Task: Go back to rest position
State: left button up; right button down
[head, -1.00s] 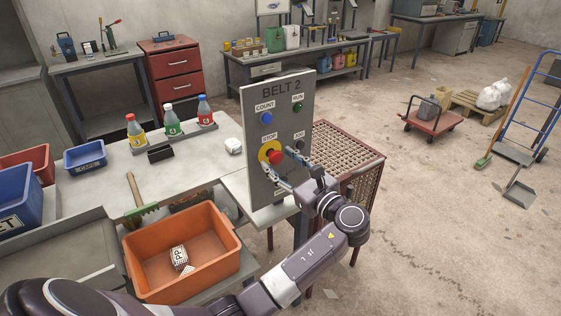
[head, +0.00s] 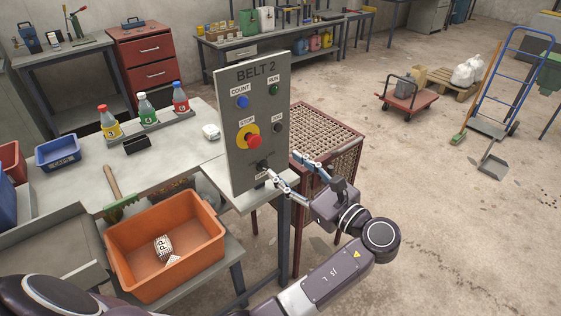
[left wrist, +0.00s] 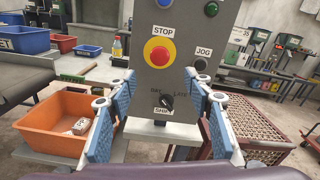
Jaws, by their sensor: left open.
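My left gripper (head: 290,174) is open and empty in the head view, in front of the lower right part of the grey BELT 2 panel (head: 226,115). In the left wrist view its blue-padded fingers (left wrist: 166,110) stand wide apart, with the black selector knob (left wrist: 166,101) seen between them and apart from them. Above the knob are the red STOP button (left wrist: 160,55) on its yellow ring and the JOG button (left wrist: 200,65). The head view also shows the blue COUNT button (head: 242,102) and green RUN button (head: 274,90). My right gripper is not in view.
The panel stands on a small grey table beside a red mesh cage (head: 345,150). An orange bin (head: 200,251) sits at the lower left. Several bottles (head: 145,108) stand on the workbench behind. The concrete floor (head: 455,210) at the right is clear nearby.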

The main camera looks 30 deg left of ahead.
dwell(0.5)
pick_arm(q)
notch_tip(320, 180, down, 22)
jog(key=w+r+m+t+h, duration=0.1)
jog(key=w+m+h, duration=0.1)
jog(key=h, duration=0.3)
jog(key=s+d+f+n+g+h, duration=0.1)
jog(key=s+f+h, duration=0.15)
jog(key=f, duration=0.55)
jog(key=s+f+n+h, duration=0.1)
jog(key=s+f, duration=0.3)
jog(key=f, duration=0.4)
jog(key=s+d+f+n+g+h, duration=0.15)
jog(key=s+f, duration=0.25)
jog(key=f, duration=0.4)
jog(key=s+f+n+g+h, duration=0.3)
jog(key=s+f+n+h, duration=0.25)
jog(key=s+f, duration=1.2)
jog(key=s+f+n, duration=0.2)
jog(key=s+n, duration=0.3)
jog(key=s, duration=0.5)
jog(key=s+a+f+n+g+h, duration=0.1)
jog(key=s+n, duration=0.4)
jog(key=s, duration=0.6)
jog(key=shift+f, duration=0.6)
